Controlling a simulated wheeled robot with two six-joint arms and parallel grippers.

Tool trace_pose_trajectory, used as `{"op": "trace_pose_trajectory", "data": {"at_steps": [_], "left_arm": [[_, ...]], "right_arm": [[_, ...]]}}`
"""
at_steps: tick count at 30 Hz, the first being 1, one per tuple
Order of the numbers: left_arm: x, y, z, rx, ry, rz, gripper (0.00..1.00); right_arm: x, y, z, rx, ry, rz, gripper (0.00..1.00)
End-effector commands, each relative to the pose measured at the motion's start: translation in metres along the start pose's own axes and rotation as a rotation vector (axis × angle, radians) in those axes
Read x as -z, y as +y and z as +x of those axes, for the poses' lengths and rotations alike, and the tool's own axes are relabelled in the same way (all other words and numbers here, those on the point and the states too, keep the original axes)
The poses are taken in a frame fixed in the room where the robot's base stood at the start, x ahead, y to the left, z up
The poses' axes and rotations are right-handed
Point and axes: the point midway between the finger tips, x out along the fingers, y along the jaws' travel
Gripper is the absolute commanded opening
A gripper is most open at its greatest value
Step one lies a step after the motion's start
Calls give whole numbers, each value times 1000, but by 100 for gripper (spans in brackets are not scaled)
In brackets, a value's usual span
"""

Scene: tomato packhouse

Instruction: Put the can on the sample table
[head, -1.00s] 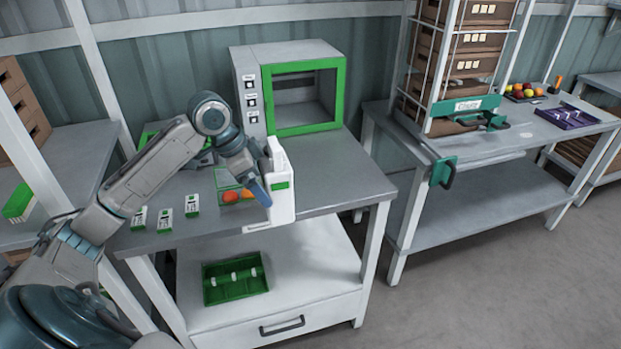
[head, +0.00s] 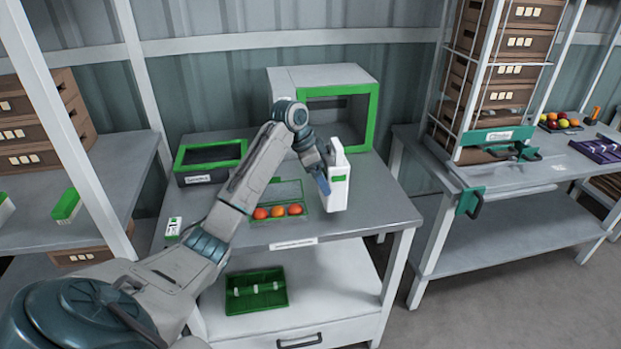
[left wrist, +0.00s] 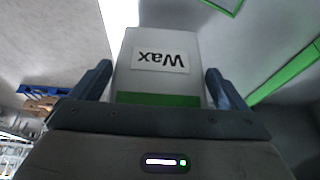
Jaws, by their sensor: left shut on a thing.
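The can is a white container (head: 337,185) with a green patch. In the left wrist view it has an upside-down "Wax" label and a green band (left wrist: 160,99). My left gripper (head: 324,181) is shut on it and holds it upright at the right part of the middle table (head: 375,205). I cannot tell whether its bottom touches the tabletop. A label (head: 293,244) on this table's front edge is too small to read. My right gripper is not in view.
A clear tray of tomatoes (head: 277,212) lies just left of the can. A green-framed box (head: 209,178) and a green-framed cabinet (head: 322,78) stand behind. Bare tabletop lies right of the can.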

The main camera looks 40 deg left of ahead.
Motion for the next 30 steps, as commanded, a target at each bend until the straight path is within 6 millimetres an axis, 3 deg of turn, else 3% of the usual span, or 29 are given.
{"op": "trace_pose_trajectory", "data": {"at_steps": [7,15,23,24,30], "left_arm": [[4,-6,5,2,2,2,34],[-7,-5,31,1,2,2,34],[-8,-6,34,3,3,3,34],[-10,-5,36,0,0,1,97],[-10,-5,36,0,0,1,100]], "right_arm": [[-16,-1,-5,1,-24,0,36],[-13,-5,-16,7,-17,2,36],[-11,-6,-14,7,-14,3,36],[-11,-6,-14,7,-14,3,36],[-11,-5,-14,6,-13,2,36]]}}
